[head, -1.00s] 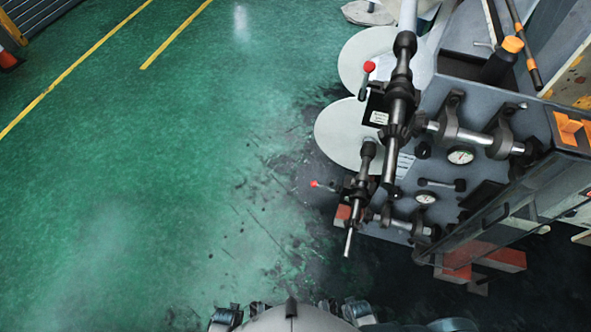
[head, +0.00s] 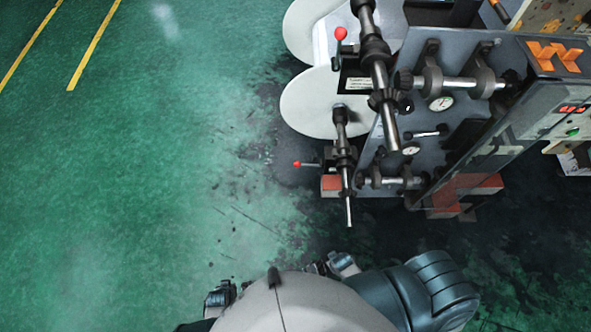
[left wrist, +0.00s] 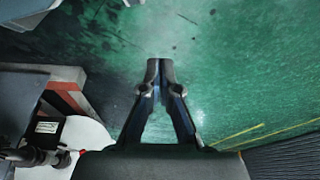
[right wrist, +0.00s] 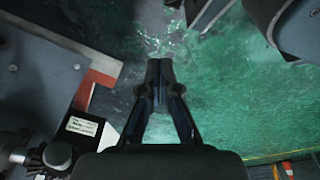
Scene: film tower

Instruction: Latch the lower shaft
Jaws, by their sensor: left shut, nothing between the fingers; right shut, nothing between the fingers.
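The film tower (head: 380,158) stands right of centre in the head view. Its lower shaft (head: 343,150) is dark with a bare metal tip pointing down toward me, and a small red-knobbed lever (head: 308,164) sticks out to its left. The upper shaft (head: 375,60) runs above it, with a larger red-knobbed lever (head: 340,38) beside it. Whether the lower shaft is latched I cannot tell. My left gripper (left wrist: 160,66) is shut and empty over the floor. My right gripper (right wrist: 159,66) is shut and empty. Both are apart from the tower.
White discs (head: 307,103) sit behind the shafts. Red blocks (head: 468,190) lie at the tower's foot. Gauges (head: 441,102) and a side panel with buttons (head: 572,131) are on the right. The green floor (head: 150,200) at left is clear.

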